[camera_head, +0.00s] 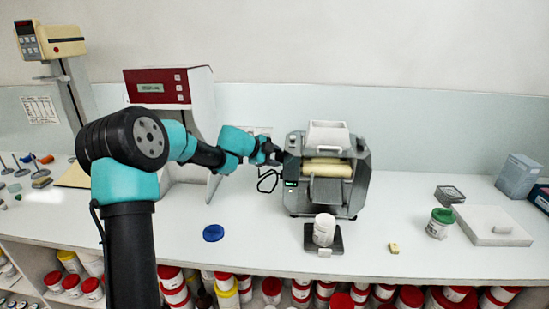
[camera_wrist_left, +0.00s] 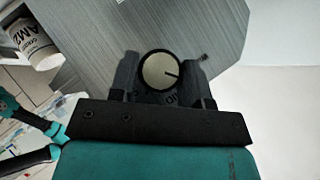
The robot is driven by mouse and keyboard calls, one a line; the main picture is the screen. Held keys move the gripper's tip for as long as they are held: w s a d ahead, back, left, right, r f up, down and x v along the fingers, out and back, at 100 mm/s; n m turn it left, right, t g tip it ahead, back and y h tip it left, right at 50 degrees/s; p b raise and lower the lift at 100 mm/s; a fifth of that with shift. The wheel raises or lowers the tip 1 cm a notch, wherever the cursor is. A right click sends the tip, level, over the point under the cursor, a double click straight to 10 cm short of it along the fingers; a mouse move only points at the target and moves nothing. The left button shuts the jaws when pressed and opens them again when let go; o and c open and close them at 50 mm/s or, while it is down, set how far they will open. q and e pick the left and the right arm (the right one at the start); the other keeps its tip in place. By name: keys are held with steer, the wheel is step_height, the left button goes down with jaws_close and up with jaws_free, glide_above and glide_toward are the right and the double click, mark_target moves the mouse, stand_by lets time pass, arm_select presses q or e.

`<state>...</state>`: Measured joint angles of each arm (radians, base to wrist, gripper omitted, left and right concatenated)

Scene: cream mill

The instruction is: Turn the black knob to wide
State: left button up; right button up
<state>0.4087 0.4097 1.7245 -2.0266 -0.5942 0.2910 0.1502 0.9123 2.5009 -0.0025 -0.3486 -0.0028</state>
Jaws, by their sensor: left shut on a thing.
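The mill (camera_head: 327,170) is a grey machine with pale rollers, standing on the bench right of centre. My left gripper (camera_head: 274,155) is at the mill's left side. In the left wrist view, the knob (camera_wrist_left: 161,72) shows a round pale face with a dark pointer line towards the picture's right and lies between the two fingers of my left gripper, which is shut on it. The gripper hides the knob in the head view. My right gripper is not in view.
A white jar (camera_head: 324,229) stands on a small dark scale before the mill. A blue lid (camera_head: 213,233) lies front left. A green-lidded jar (camera_head: 440,222) and a pale slab (camera_head: 490,225) are at the right. A red-and-white instrument (camera_head: 170,87) stands behind my left arm.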

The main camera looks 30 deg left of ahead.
arm_select(q)
steer(key=shift+w+a+r+n+g+h, duration=0.1)
steer(key=shift+n+g+h, duration=0.1)
steer(key=shift+n+g, duration=0.4)
steer(key=shift+w+n+g+h, duration=0.1)
steer(key=shift+n+g+h, duration=0.15)
steer(key=shift+g, duration=0.55)
steer(key=o, duration=0.9)
steer(key=shift+s, duration=0.1)
steer(key=v, duration=1.7)
steer(key=shift+w+a+r, duration=0.1)
steer(key=shift+w+r, duration=0.1)
steer(key=shift+r, duration=0.15)
